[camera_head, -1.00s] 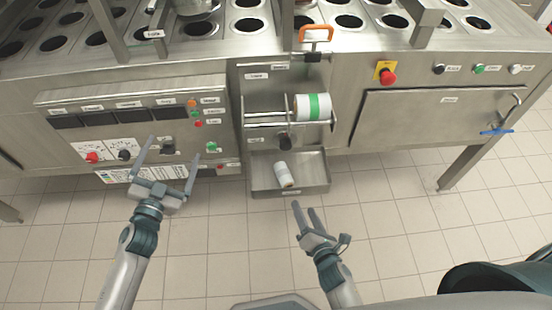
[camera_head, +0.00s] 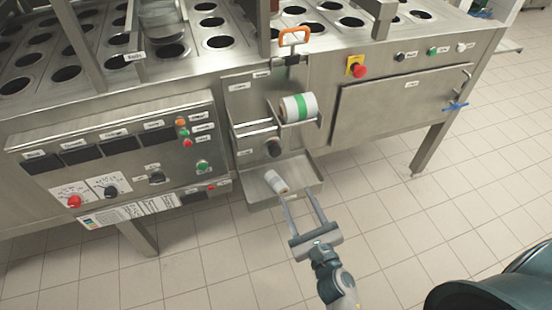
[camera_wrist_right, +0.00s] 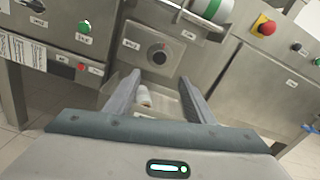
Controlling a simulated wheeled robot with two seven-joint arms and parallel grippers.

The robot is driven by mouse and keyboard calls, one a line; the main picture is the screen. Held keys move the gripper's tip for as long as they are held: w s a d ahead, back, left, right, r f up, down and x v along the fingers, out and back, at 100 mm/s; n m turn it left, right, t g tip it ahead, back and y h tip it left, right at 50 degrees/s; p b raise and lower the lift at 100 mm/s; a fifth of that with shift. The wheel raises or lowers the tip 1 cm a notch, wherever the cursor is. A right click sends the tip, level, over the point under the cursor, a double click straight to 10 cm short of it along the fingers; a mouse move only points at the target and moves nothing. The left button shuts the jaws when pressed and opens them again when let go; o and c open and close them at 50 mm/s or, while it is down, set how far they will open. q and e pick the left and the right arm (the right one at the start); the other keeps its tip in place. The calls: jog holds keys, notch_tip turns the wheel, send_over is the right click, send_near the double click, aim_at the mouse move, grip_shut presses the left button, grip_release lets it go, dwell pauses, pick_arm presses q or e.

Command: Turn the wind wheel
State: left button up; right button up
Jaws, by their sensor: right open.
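A black round knob (camera_head: 274,148) sits on the steel panel below the film roll; it may be the wind wheel, but its label is too small to read. It also shows in the right wrist view (camera_wrist_right: 159,55), between and beyond my fingertips. My right gripper (camera_head: 297,190) is open and empty, its fingers pointing at the machine over the tray, below the knob and apart from it. Its fingers show in the right wrist view (camera_wrist_right: 159,78). The white roll with a green band (camera_head: 299,107) is mounted above the knob. My left gripper is out of view.
A steel tray (camera_head: 312,172) juts out under the knob and holds a small white roll (camera_head: 276,181). A control panel (camera_head: 125,160) with dials and buttons is on the left. A red emergency button (camera_head: 359,70) is at the right. The tiled floor in front is clear.

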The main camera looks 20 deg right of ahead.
jog(key=shift+w, duration=0.15)
jog(key=p, duration=0.1)
send_near(276, 154)
jog(key=w+p, duration=0.1)
jog(key=w, duration=0.7)
jog(key=shift+w+a, duration=0.1)
jog(key=shift+w, duration=0.2)
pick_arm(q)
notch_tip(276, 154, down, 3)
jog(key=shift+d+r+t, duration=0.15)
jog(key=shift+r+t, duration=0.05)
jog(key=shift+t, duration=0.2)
pick_arm(e)
jog(key=shift+w, duration=0.2)
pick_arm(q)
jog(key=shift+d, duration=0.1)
pick_arm(e)
jog(key=c, duration=1.1)
